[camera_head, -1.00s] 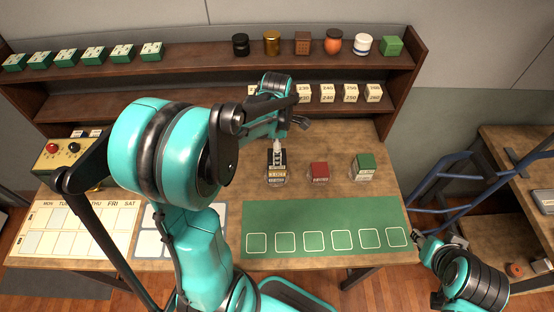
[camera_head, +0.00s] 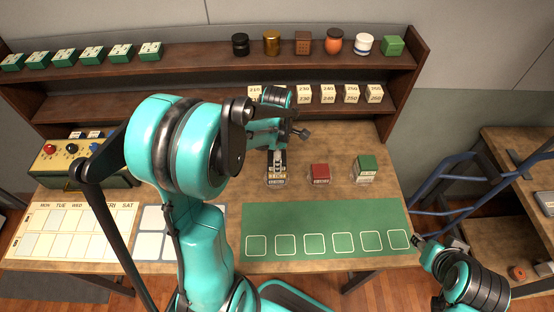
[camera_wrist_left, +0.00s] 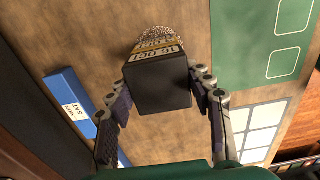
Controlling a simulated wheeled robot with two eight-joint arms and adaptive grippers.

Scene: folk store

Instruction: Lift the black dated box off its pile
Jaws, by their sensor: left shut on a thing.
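The black dated box (camera_wrist_left: 162,86) is between the two fingers of my left gripper (camera_wrist_left: 162,100) in the left wrist view. Its white label reads "15 OCT", upside down. My left gripper is shut on it. In the head view, my left gripper (camera_head: 277,162) is over the left pile and mostly hides the box. Below the black box, a yellowish labelled box (camera_wrist_left: 155,46) and a speckled base show. I cannot make out a gap between the boxes. My right gripper (camera_head: 425,244) is at the lower right, off the table; its fingers are too small to read.
A red-topped pile (camera_head: 319,171) and a green-topped pile (camera_head: 366,166) stand to the right. A green mat (camera_head: 325,215) lies in front. A shelf (camera_head: 200,98) with boxes and jars stands behind. A blue weekday block (camera_wrist_left: 70,100) shows in the wrist view.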

